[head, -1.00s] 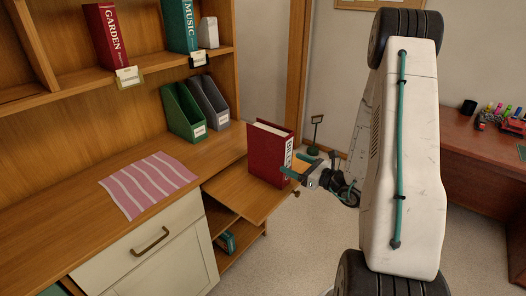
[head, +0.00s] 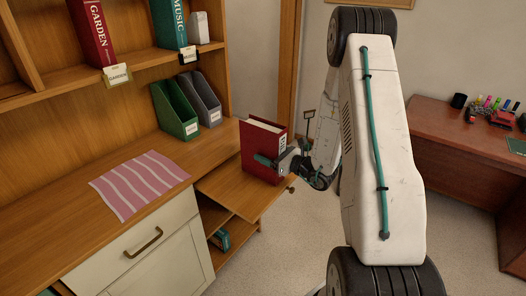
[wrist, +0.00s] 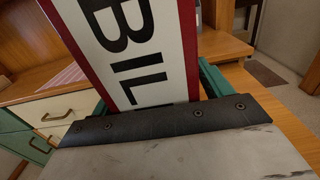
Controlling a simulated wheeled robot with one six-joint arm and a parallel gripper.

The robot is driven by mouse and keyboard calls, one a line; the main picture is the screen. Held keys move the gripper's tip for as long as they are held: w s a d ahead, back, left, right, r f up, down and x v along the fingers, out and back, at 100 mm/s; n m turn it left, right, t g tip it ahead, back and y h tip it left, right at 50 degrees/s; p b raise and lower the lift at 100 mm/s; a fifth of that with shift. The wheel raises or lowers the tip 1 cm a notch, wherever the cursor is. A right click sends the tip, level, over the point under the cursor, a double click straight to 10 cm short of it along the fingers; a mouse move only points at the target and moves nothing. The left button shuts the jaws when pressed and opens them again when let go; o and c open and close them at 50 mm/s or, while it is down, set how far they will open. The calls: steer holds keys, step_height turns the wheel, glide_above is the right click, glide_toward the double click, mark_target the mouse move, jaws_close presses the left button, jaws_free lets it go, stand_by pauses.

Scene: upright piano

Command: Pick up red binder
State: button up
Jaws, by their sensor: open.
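The red binder (head: 263,147) stands upright on a low wooden shelf board beside the cabinet, its pale page block facing up. In the wrist view its white spine label (wrist: 135,50) with large black letters "BIL" fills the upper middle. My gripper (head: 281,158) is open at the binder's spine, with one teal finger along its left red face. The other finger is mostly hidden behind the binder in the head view. In the wrist view the green fingers show on both sides of the binder, so it stands between them; contact cannot be told.
Green and grey magazine files (head: 176,112) stand on the wooden counter behind the binder. A pink striped cloth (head: 140,183) lies on the counter at left. Garden and Music binders stand on the upper shelf. A reddish desk (head: 455,150) with pens is at right.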

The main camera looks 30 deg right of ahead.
steer(key=c, duration=1.5)
steer(key=shift+c, duration=0.4)
steer(key=shift+r, duration=0.1)
